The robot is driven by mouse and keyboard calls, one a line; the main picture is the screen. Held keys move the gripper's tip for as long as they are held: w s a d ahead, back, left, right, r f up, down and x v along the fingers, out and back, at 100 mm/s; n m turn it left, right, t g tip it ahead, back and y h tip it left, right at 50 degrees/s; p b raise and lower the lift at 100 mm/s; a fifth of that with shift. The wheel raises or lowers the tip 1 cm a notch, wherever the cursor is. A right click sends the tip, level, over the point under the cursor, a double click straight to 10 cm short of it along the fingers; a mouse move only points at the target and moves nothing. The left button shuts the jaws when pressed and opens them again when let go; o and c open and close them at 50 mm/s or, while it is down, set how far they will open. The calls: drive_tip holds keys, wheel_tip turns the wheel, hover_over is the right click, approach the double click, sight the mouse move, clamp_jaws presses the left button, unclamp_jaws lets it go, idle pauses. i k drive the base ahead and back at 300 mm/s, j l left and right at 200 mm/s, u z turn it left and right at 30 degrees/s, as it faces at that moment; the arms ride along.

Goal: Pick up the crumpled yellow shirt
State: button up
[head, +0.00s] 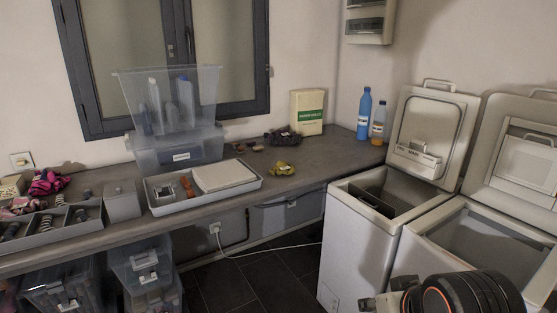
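The crumpled yellow shirt (283,168) lies in a small heap on the grey counter (300,182), near its front edge and right of the grey tray. Nothing touches it. My arm shows at the bottom right, in front of the washers, as a dark rounded link with an orange ring. What seems to be part of my gripper (383,301) shows at the bottom edge, left of that link. It is well apart from the shirt, to its lower right. The fingers are cut off or hidden, so their opening does not show.
A grey tray (158,210) with a pale folded item sits left of the shirt. A dark crumpled cloth (283,136) and a green-white box (307,112) are behind it. Two open toploaders (350,235) stand right. Bottles (364,112) stand in the corner. A white cable hangs below the counter.

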sight(281, 167)
drive_tip(key=i+u, duration=0.1)
drive_tip(key=i, duration=0.45)
drive_tip(key=i+l+u, duration=0.1)
drive_tip(key=i, duration=0.5)
drive_tip(key=i+l+u, duration=0.15)
drive_tip(key=i, duration=0.4)
drive_tip(key=i+l+u, duration=0.1)
drive_tip(key=i, duration=0.45)
drive_tip(key=l, duration=0.1)
